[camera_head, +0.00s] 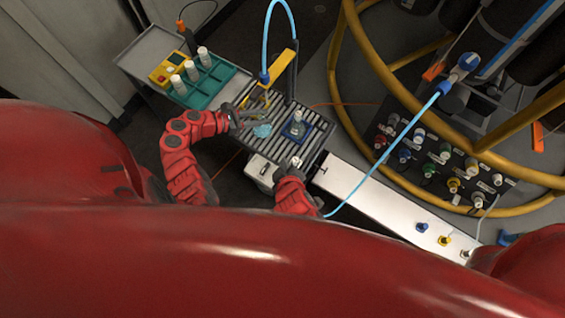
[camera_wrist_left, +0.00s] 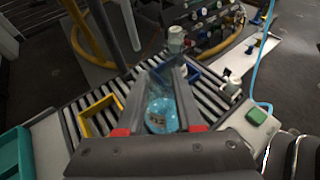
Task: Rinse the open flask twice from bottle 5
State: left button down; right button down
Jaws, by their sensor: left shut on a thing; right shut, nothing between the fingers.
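My left gripper (camera_head: 237,116) reaches over the slatted tray. In the left wrist view its fingers (camera_wrist_left: 164,72) are closed around a clear, rounded bottle with light-blue contents (camera_wrist_left: 161,116). The bottle also shows in the head view (camera_head: 262,131), above the slats. Its label is too small to read. A clear flask (camera_head: 297,117) stands upright in a blue square frame (camera_head: 286,133), apart from the held bottle; it also shows past the fingertips in the left wrist view (camera_wrist_left: 176,38). My right gripper (camera_head: 294,167) is shut and empty at the tray's near edge, its fingertips hard to make out.
A yellow frame (camera_wrist_left: 88,124) on the slats looks empty. A blue hose (camera_head: 380,160) crosses at the right, near a yellow railing (camera_head: 333,70) and a connector panel.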

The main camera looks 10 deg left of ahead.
pick_arm(q)
jog(key=shift+s+a+p, duration=0.3)
jog(key=shift+s, duration=0.55)
jog(key=shift+s+a+p, duration=0.25)
jog(key=shift+s+a, duration=0.05)
jog(key=shift+s, duration=0.5)
jog(key=shift+s+a+p, duration=0.3)
jog(key=shift+s, duration=0.55)
